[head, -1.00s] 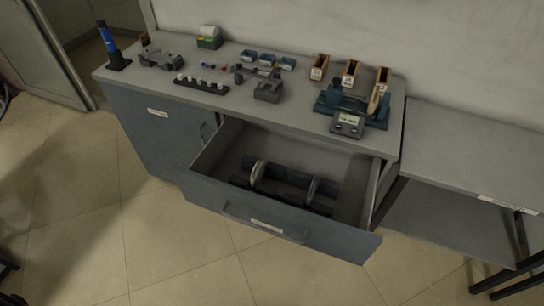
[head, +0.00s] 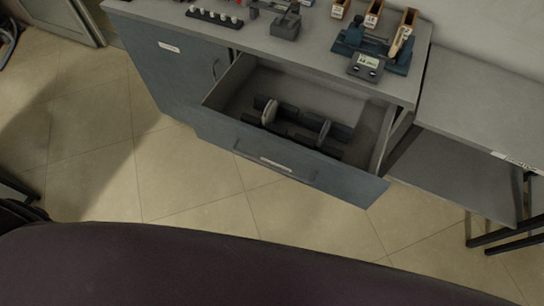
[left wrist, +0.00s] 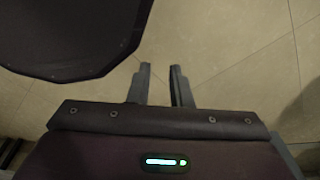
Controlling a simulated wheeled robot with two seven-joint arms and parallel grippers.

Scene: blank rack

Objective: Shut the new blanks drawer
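The drawer (head: 285,163) with a blue-grey front, a bar handle and a small label stands pulled out of the cabinet under the counter in the head view. Inside it lie dark cylindrical pieces and two pale discs (head: 325,130) on a dark holder. My left gripper (left wrist: 160,72) shows in the left wrist view, its two fingers apart with nothing between them, over the tiled floor. Neither gripper shows in the head view, and the right gripper is not seen at all.
The counter (head: 310,45) above the drawer carries a blue device (head: 372,48), wooden boxes and small tools. A lower grey table (head: 480,110) stands at right. The tiled floor (head: 190,180) before the drawer is clear. A dark part of mine fills the bottom of the head view.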

